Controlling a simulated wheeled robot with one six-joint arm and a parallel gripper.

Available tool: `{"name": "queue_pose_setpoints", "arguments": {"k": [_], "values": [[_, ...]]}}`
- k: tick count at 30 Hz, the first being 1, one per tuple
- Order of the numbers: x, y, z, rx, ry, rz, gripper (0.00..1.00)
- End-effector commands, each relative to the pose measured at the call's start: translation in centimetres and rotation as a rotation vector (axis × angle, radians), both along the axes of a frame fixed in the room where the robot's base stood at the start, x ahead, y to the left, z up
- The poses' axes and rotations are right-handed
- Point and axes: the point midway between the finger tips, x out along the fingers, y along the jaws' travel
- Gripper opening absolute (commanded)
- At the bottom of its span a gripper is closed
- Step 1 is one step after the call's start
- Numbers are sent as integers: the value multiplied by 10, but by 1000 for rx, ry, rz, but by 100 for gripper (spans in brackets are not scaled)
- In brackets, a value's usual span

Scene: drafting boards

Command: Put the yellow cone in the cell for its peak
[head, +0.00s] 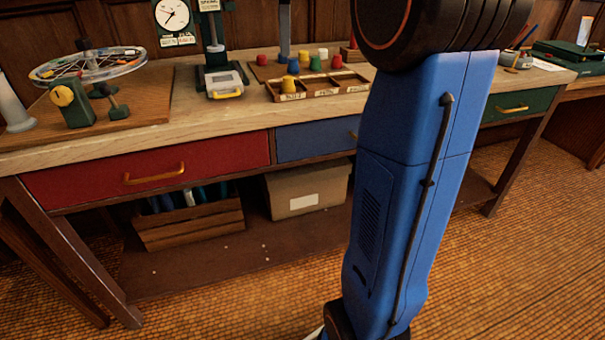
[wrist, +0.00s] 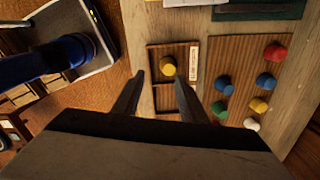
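A small yellow piece (wrist: 168,67) sits in an end cell of a wooden tray with cells (wrist: 152,58). In the head view this yellow piece (head: 288,83) is in the tray's left cell. A second yellow piece (wrist: 259,104) stands on the wooden board beside the tray; it also shows in the head view (head: 293,66). The pieces are too small to tell for sure which is a cone. My gripper (wrist: 158,84) is open and empty above the tray, its fingers apart from the pieces. The cell label (wrist: 194,62) is not legible.
Red (wrist: 275,52), blue (wrist: 266,80), green (wrist: 219,110) and white (wrist: 251,124) pieces stand on the board (wrist: 235,60). A grey scale-like device (head: 225,84) and a wheel on a stand (head: 88,65) are left of the tray. The bench front left (head: 190,125) is clear.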

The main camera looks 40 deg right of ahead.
Motion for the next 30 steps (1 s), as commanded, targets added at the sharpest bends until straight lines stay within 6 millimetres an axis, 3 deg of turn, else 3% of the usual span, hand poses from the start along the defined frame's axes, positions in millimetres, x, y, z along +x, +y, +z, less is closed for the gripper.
{"name": "queue_pose_setpoints", "arguments": {"k": [8, 14, 24, 30], "values": [[-73, 53, -42, -56, -85, 519, 39], [-127, 84, -87, -123, -140, 901, 39], [-219, 122, -184, -282, -209, 1543, 39], [-262, 135, -242, -386, -227, 1860, 39]]}}
